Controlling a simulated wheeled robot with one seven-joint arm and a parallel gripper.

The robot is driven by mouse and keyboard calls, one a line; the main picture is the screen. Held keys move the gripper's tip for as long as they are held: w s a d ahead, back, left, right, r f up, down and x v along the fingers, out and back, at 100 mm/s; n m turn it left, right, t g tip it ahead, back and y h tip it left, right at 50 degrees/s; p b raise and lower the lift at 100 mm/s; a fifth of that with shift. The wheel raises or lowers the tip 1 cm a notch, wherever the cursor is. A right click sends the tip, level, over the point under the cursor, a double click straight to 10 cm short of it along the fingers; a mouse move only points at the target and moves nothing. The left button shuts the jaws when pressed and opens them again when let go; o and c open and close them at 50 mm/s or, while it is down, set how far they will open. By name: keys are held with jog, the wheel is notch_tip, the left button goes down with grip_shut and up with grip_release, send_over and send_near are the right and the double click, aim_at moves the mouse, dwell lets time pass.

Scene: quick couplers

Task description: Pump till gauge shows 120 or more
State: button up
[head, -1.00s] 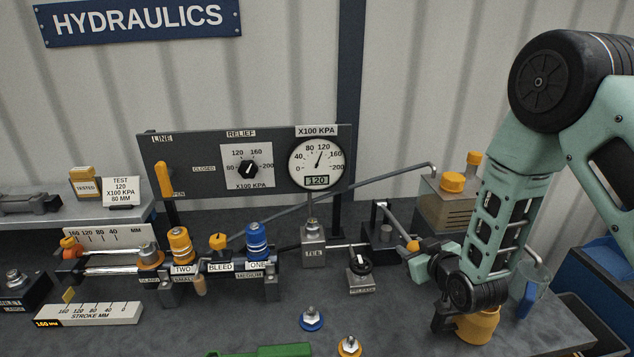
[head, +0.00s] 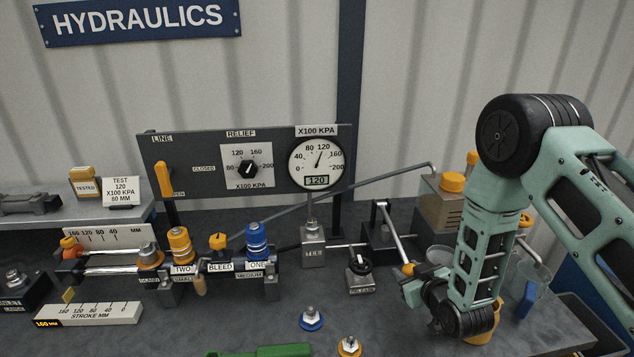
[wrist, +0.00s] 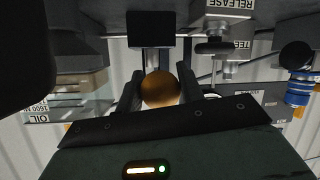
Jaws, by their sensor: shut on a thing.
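The round gauge (head: 316,163) on the panel has its needle near the 120 mark, and its small window reads 120. The pump lever (head: 394,235) is a silver rod with an orange knob at its end, slanting down and right from the dark pump body (head: 381,243). My gripper (head: 410,286) is shut on the knob end of the lever. In the wrist view the orange knob (wrist: 161,88) sits between the two dark fingers.
The oil tank (head: 440,208) with orange caps stands behind my arm. A release knob block (head: 361,277) stands left of my gripper. The relief dial (head: 247,168) and orange line lever (head: 165,180) are on the panel. Two loose couplers (head: 311,319) lie in front.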

jog(key=o, duration=1.2)
jog(key=shift+a, duration=0.1)
jog(key=shift+r, duration=0.1)
jog(key=shift+p+v, duration=0.45)
jog(key=shift+v, duration=3.05)
